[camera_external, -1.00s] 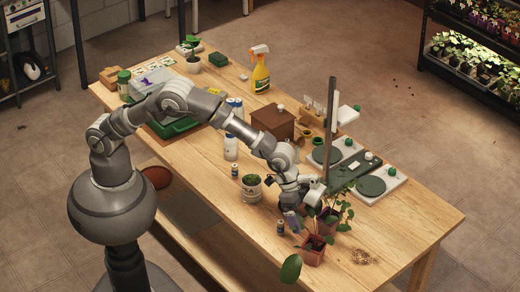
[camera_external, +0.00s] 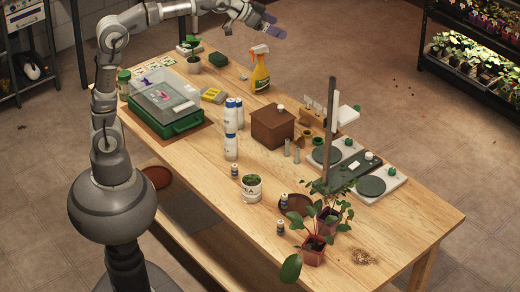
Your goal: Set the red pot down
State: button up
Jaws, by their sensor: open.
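A reddish square pot (camera_external: 314,253) with a leafy plant stands upright on the wooden table (camera_external: 400,222) near its front right end. My gripper (camera_external: 271,25) is open and empty, raised high over the far end of the table, well away from both pots.
Scales (camera_external: 378,184) and a tall dark post (camera_external: 329,130) stand behind. Spilled soil (camera_external: 364,257) lies to the right. A spray bottle (camera_external: 260,73) stands below my gripper.

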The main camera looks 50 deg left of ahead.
jog(key=s+a+r+n+t+y, duration=0.2)
jog(key=s+a+r, duration=0.4)
jog(key=a+r, duration=0.2)
jog(key=s+a+r+n+t+y, duration=0.2)
jog(key=s+a+r, duration=0.4)
jog(key=a+r, duration=0.3)
jog(key=a+t, duration=0.1)
jog(key=a, duration=0.3)
jog(key=shift+n+y, duration=0.3)
jog(key=shift+n, duration=0.1)
jog(key=shift+s+f, duration=0.1)
